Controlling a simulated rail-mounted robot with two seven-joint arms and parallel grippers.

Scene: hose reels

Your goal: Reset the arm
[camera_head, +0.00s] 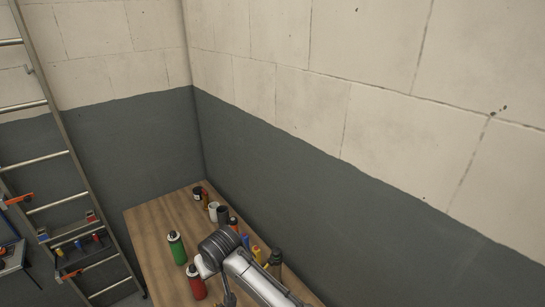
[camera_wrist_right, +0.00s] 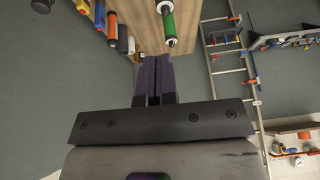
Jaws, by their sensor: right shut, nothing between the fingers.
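My right arm comes in from the bottom of the head view, over the near part of the wooden table (camera_head: 160,225). In the right wrist view my right gripper (camera_wrist_right: 153,62) is shut, with its two dark fingers together and nothing between them. My left gripper is in neither view.
Several cans, cups and bottles line the table's wall side. A ladder (camera_head: 70,150) leans at the left. Grey-and-cream walls (camera_head: 300,130) bound the table. The table's left part is clear.

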